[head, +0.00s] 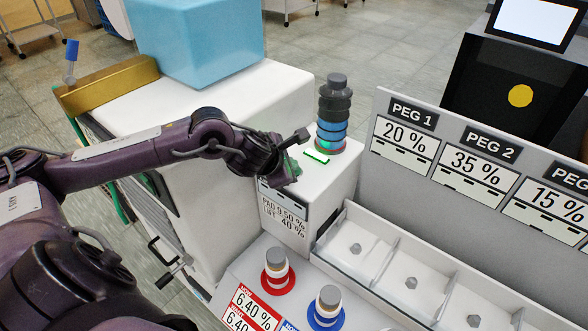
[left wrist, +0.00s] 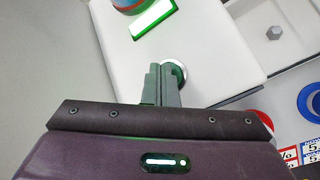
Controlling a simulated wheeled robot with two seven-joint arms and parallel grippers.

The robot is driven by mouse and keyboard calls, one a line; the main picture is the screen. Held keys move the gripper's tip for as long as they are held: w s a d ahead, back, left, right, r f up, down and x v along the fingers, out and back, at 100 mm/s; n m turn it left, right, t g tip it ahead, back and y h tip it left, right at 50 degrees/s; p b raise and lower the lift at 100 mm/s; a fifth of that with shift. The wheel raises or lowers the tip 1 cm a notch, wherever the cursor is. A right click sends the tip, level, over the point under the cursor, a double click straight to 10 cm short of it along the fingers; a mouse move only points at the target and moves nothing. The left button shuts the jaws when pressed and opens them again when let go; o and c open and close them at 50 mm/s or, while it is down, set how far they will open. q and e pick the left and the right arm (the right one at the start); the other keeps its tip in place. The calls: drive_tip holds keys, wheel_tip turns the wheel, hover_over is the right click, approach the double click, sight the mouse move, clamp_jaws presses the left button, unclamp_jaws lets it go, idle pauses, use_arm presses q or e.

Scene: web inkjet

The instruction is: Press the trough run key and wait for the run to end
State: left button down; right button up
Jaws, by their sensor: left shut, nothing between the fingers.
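My left gripper (head: 294,168) is shut and empty at the left top edge of a white box (head: 333,183). In the left wrist view its closed fingertips (left wrist: 163,72) overlap a round, metal-rimmed key (left wrist: 181,69) on the box top. I cannot tell whether the fingers touch or press it. The key is hidden behind the gripper in the head view. A green bar light (head: 316,157) glows on the box top and also shows in the left wrist view (left wrist: 153,19). Behind it stands a stack of dark and blue rings (head: 334,112). My right gripper is not in view.
A divided tray (head: 345,262) with a nut in each visible compartment lies right of the box. Red (head: 278,283) and blue (head: 325,318) ringed pegs stand in front. A panel with percent labels (head: 404,137) rises behind the tray. A light-blue block (head: 195,40) sits on the white machine.

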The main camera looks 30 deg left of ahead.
use_arm(q)
drive_tip(key=shift+r+p, duration=0.4)
drive_tip(key=shift+r, duration=0.35)
drive_tip(key=shift+r, duration=0.1)
wheel_tip(320, 180, up, 5)
drive_tip(key=p, duration=0.3)
drive_tip(key=shift+p, duration=0.35)
idle(0.4)
